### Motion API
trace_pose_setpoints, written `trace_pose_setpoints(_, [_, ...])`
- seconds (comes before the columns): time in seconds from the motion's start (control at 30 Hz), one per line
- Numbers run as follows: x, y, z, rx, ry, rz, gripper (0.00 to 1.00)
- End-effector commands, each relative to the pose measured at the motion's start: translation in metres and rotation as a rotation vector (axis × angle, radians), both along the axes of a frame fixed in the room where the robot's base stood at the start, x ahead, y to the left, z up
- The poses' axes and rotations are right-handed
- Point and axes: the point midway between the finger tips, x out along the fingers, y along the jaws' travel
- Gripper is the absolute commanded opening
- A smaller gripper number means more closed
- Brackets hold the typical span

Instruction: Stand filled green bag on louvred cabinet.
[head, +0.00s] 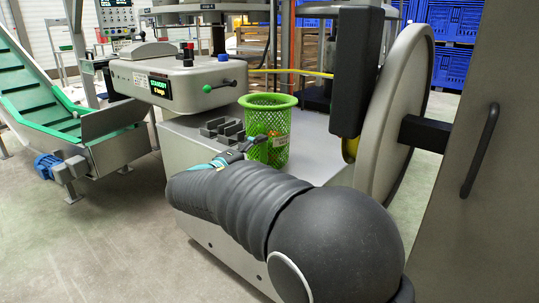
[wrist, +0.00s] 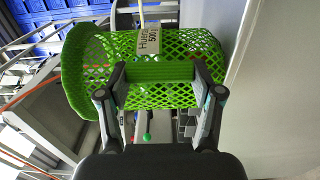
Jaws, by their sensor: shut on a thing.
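The green bag (head: 268,122) is a mesh net with a wide round rim, upright in the head view over the grey machine top. I cannot tell whether its base touches that top. In the wrist view the bag (wrist: 85,75) shows sideways, with a pale printed label (wrist: 149,43) and bits of other colours behind the mesh. My gripper (head: 256,139) is at the bag's near side. In the wrist view my gripper (wrist: 159,72) has its two fingers shut on the bag's side, across a solid green band. I see no louvres in either view, so I cannot identify the louvred cabinet.
A grey machine with a control box (head: 187,80) stands behind and left of the bag. A large grey wheel (head: 402,105) and a dark upright block (head: 355,70) stand close on the right. A green conveyor (head: 35,95) is far left. Floor (head: 80,250) is clear at front left.

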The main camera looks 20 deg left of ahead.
Motion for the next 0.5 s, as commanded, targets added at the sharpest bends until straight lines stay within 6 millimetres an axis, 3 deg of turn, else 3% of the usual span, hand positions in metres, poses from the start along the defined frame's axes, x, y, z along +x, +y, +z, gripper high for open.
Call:
trace_pose_setpoints(0.03, [0.0, 0.0, 0.0014, 0.001, -0.003, 0.0, 0.27])
trace_pose_setpoints(0.07, [-0.0001, 0.0001, 0.0, 0.0, 0.0, 0.0, 0.68])
trace_pose_setpoints(0.17, [-0.0002, 0.0003, 0.0001, 0.0, 0.0, 0.001, 0.91])
trace_pose_setpoints(0.5, [-0.0015, 0.0012, 0.0003, 0.0, 0.0, 0.001, 0.91])
